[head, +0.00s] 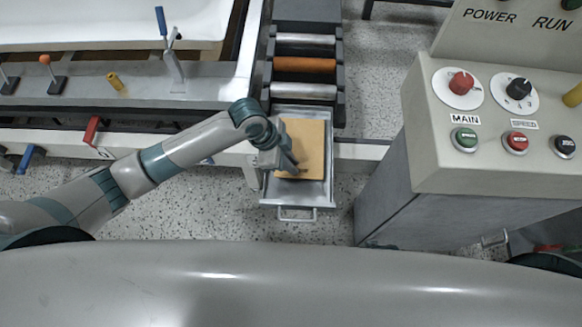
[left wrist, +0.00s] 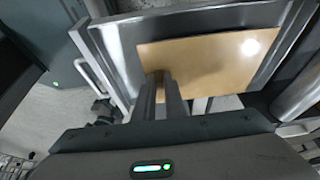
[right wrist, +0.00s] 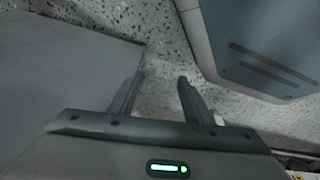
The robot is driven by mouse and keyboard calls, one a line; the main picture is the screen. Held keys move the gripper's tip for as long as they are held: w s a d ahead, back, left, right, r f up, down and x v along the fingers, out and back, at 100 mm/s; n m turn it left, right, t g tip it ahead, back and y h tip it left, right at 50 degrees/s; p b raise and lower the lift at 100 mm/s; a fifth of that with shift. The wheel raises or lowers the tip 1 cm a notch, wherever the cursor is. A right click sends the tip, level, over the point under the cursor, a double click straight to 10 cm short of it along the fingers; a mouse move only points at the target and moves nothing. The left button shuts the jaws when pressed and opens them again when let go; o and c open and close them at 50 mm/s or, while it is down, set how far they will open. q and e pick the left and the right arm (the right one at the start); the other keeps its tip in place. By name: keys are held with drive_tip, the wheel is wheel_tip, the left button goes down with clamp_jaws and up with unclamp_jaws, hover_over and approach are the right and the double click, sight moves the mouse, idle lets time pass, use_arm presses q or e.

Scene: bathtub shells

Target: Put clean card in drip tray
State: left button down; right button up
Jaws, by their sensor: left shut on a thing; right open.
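A tan card (head: 304,146) lies flat within the metal drip tray (head: 326,192), which sticks out below the roller section. My left gripper (head: 289,170) is over the card's lower left part. In the left wrist view its fingers (left wrist: 164,92) are closed together on the near edge of the card (left wrist: 215,60), inside the walls of the tray (left wrist: 112,60). Whether the card touches the tray floor is hard to tell. My right gripper (right wrist: 155,95) is open and empty, above the speckled floor. It does not show in the head view.
Rollers (head: 305,64), one of them orange, stand just above the tray. A control console (head: 500,140) with knobs and buttons is at the right. A bench with levers (head: 172,65) is at the left. Speckled floor is free below the tray.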

use_arm(q)
wheel_tip(320, 180, down, 3)
drive_tip(key=shift+f, duration=0.25)
use_arm(e)
drive_tip(key=shift+w+r, duration=0.25)
drive_tip(key=shift+r, duration=0.15)
drive_tip(key=shift+s+f, duration=0.1)
use_arm(q)
drive_tip(key=c, duration=1.8)
unclamp_jaws()
drive_tip(key=shift+f, duration=0.1)
